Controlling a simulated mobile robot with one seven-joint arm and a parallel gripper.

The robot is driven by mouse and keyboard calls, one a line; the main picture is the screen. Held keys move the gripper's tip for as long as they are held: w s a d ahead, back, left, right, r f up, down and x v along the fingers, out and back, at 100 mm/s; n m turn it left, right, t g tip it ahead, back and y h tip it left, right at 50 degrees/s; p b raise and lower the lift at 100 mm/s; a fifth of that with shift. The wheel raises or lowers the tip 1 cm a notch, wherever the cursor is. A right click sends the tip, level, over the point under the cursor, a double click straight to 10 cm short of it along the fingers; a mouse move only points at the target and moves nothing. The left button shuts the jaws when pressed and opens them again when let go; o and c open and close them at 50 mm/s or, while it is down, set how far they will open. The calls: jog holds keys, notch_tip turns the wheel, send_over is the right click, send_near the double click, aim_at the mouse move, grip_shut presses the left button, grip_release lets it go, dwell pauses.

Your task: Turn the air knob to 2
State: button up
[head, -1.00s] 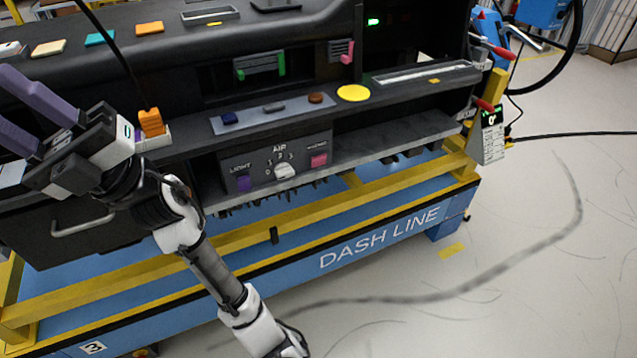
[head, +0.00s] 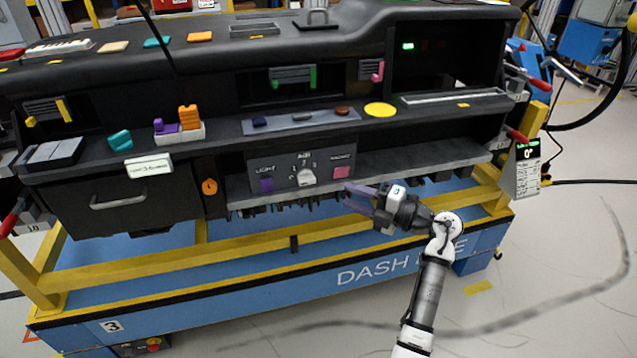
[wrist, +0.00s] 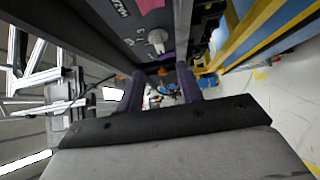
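The air knob (head: 306,176) is a white dial in the middle of the dark control panel (head: 283,179), under the word AIR. Numbers ring it, but its exact setting is too small to read. The knob also shows in the wrist view (wrist: 157,38), near the top. My gripper (head: 350,197) has two purple fingers and is to the right of the knob, in front of the panel's right end, apart from the knob. In the wrist view its fingers (wrist: 160,72) are spread with nothing held between them.
A purple control (head: 267,185) sits left of the knob and a pink one (head: 338,172) right of it, close to my fingers. The grey ledge (head: 420,163) runs rightward behind my gripper. A yellow rail (head: 250,248) lies below. Open floor is at the front right.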

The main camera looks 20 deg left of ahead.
aim_at(312, 182)
jog(key=a, duration=0.3)
jog(key=w+a+p, duration=0.1)
jog(key=a, duration=0.3)
jog(key=w+a+p, duration=0.1)
jog(key=a, duration=0.2)
jog(key=shift+a, duration=0.25)
grip_shut()
